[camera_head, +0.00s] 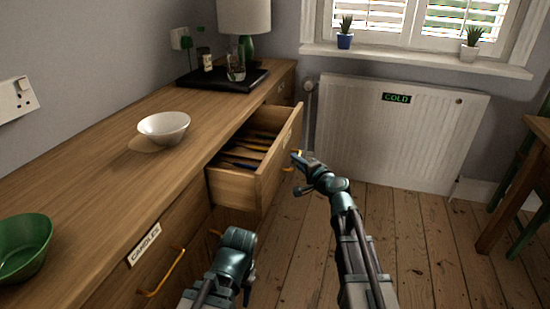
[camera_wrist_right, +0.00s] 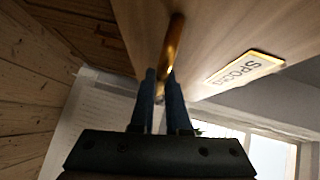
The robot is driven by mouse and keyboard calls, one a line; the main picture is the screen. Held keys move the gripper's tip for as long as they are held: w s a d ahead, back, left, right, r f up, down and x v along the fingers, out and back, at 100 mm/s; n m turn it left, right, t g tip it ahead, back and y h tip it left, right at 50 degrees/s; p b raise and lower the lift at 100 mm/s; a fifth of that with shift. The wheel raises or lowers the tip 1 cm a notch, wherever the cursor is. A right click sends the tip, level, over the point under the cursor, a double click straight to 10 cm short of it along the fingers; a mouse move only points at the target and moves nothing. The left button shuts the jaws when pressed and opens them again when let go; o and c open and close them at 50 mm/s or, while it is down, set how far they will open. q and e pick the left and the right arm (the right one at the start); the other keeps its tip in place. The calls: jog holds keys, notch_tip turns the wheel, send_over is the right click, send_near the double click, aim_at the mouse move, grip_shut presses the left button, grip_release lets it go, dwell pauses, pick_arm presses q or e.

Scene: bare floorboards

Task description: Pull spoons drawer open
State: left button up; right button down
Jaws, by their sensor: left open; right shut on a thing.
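The spoons drawer (camera_head: 235,187) stands pulled out from the wooden counter, with its inside showing. Several long dark items or dividers lie in it, too dim to name. In the right wrist view its front (camera_wrist_right: 225,25) carries a label (camera_wrist_right: 247,68) starting "SPOO", upside down. My right gripper (camera_head: 297,158) is at the outer face of the drawer front. In the wrist view its fingers (camera_wrist_right: 163,80) are shut on the drawer's brass handle (camera_wrist_right: 175,42). My left gripper (camera_head: 235,250) is low in front of the counter, apart from the drawer. Its fingertips are hard to make out.
The counter top (camera_head: 95,205) bears a white bowl (camera_head: 164,127), a green bowl (camera_head: 22,247), a black tray (camera_head: 215,80) and a lamp (camera_head: 244,16). A candles drawer (camera_head: 165,250) is nearer. A radiator (camera_head: 400,130) stands behind; the floorboards (camera_head: 410,250) are clear.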

jog(key=s+d, duration=0.4)
jog(key=d, duration=0.6)
jog(key=shift+s+d, duration=0.25)
jog(key=shift+d, duration=0.15)
jog(key=c, duration=0.9)
grip_release()
jog(key=p+v, duration=0.2)
jog(key=v, duration=1.1)
jog(key=shift+s+d, duration=0.1)
jog(key=shift+s, duration=0.25)
